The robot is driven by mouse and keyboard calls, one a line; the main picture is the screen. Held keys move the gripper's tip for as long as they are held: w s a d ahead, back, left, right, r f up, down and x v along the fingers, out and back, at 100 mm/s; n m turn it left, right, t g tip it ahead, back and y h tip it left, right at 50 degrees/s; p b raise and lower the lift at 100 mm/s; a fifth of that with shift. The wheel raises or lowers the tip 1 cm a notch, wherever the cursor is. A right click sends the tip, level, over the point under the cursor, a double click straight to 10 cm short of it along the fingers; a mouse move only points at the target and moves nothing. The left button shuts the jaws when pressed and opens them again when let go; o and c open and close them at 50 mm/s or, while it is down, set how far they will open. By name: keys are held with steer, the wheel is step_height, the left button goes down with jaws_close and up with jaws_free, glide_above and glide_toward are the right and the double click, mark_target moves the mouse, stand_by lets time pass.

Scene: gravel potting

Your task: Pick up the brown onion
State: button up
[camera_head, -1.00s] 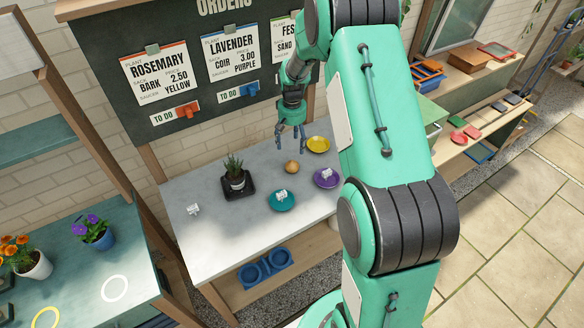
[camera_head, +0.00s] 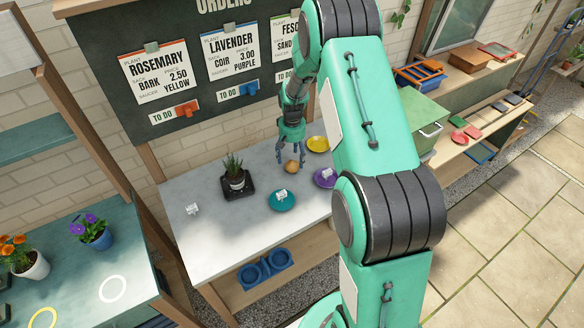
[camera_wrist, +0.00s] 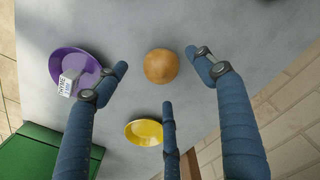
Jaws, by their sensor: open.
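The brown onion (camera_head: 291,165) sits on the pale grey tabletop (camera_head: 215,220) near the yellow and purple saucers. In the wrist view the round, light-brown onion (camera_wrist: 161,66) lies between the fingertips of my gripper (camera_wrist: 163,80), with a gap on each side. My gripper (camera_head: 289,155) has three blue fingers, spread open and empty. It hangs low, just above and around the onion. I cannot tell from the head view how far above the table the fingertips are.
A purple saucer (camera_wrist: 65,54) with a white tag is beside the left finger. A yellow saucer (camera_wrist: 137,136) lies behind the middle finger. A teal saucer (camera_head: 282,207) and a potted rosemary on a black tray (camera_head: 224,188) stand to the left.

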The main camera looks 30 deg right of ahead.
mark_target(292, 161)
steer(key=shift+w+d+f+b, duration=0.1)
steer(key=shift+f+b, duration=0.15)
steer(key=shift+f, duration=1.05)
steer(key=shift+w+f+b, duration=0.1)
steer(key=shift+f+b, duration=0.15)
steer(key=shift+f, duration=1.05)
steer(key=c, duration=1.3)
steer(key=shift+r+p, duration=0.75)
steer(key=shift+r, duration=4.3)
